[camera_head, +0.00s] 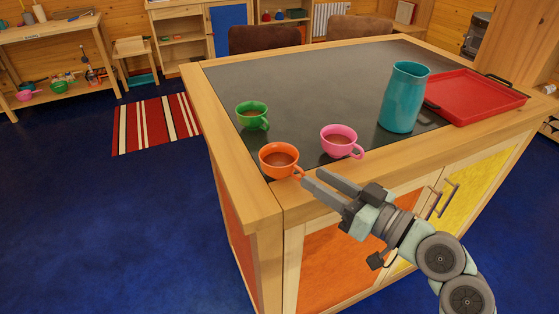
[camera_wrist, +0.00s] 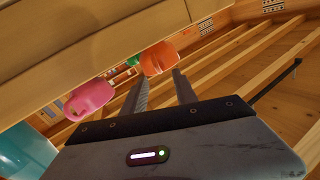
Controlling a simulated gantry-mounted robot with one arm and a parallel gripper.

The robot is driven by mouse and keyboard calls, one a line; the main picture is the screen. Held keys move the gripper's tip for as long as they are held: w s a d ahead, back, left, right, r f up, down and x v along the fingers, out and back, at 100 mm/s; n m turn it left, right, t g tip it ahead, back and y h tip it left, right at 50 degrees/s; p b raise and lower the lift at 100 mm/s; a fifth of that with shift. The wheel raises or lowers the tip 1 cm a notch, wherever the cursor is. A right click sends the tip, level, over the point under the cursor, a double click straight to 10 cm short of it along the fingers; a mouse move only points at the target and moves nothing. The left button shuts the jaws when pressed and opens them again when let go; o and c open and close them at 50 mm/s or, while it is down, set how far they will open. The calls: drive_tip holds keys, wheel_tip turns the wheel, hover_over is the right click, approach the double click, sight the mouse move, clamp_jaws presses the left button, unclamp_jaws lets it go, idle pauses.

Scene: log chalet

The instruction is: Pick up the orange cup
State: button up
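The orange cup (camera_head: 279,160) stands upright near the front left corner of the island counter (camera_head: 240,182), with brown liquid inside. It also shows in the wrist view (camera_wrist: 158,59), just beyond my fingertips. My gripper (camera_head: 311,177) is open and empty, its fingers apart, just right of the cup at the counter's front edge. In the wrist view the fingers (camera_wrist: 159,82) point toward the cup. Whether a fingertip touches the cup or its handle is unclear.
A pink cup (camera_head: 341,141) stands close right of the orange one, and a green cup (camera_head: 252,115) behind it. A teal pitcher (camera_head: 403,98) and a red tray (camera_head: 474,97) are farther right. The dark countertop behind the cups is clear.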

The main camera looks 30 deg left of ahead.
sight(284, 168)
drive_tip(key=p+x, duration=0.1)
drive_tip(key=x, duration=0.3)
drive_tip(key=shift+c, duration=0.4)
clamp_jaws()
idle(1.0)
